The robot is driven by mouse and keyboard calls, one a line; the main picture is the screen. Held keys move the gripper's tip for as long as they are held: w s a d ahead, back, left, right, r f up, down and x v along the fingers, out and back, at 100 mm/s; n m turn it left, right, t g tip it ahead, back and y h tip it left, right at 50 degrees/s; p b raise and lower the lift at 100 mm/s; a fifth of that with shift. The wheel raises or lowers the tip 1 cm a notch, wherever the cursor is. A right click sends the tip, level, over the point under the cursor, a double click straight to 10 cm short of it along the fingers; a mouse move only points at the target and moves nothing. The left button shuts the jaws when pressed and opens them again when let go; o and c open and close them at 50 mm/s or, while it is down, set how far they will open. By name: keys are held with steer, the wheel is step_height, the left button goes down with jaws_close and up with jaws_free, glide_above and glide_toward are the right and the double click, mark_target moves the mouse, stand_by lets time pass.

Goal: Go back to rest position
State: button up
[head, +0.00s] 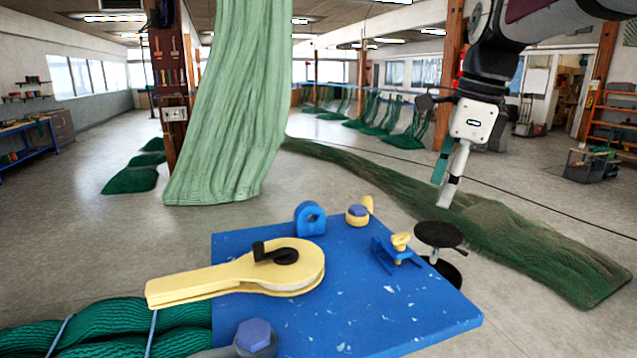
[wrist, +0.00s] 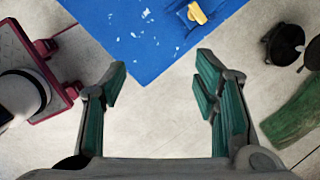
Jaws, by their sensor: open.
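My gripper (head: 447,185) hangs from my arm at the upper right of the head view, pointing down. It is above and to the right of the blue table (head: 340,310), apart from it. In the wrist view my gripper (wrist: 160,85) shows two green-padded fingers spread wide with nothing between them. Bare floor and a corner of the blue table (wrist: 150,60) lie beyond the fingertips.
On the table are a yellow paddle-shaped block (head: 215,277), a blue eyelet (head: 309,219), a yellow knob piece (head: 358,212) and a blue-yellow clamp (head: 398,250). A black stool (head: 438,234) stands at its right. Green netting (head: 235,100) hangs behind; a net pile (head: 480,220) lies right.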

steer(key=s+a+f+n+t, duration=0.1)
steer(key=s+f+n, duration=0.2)
steer(key=s+n, duration=0.4)
steer(key=s+a+f+n+t+h+b, duration=0.1)
steer(key=s+f+n, duration=0.3)
steer(key=s+n, duration=0.3)
steer(key=s+f+n+t, duration=0.1)
steer(key=s+f+n, duration=0.2)
steer(key=s+n, duration=0.4)
steer(key=shift+s+a+f+n+t, duration=0.2)
steer(key=shift+s+a+n+t, duration=0.2)
steer(key=shift+n, duration=0.3)
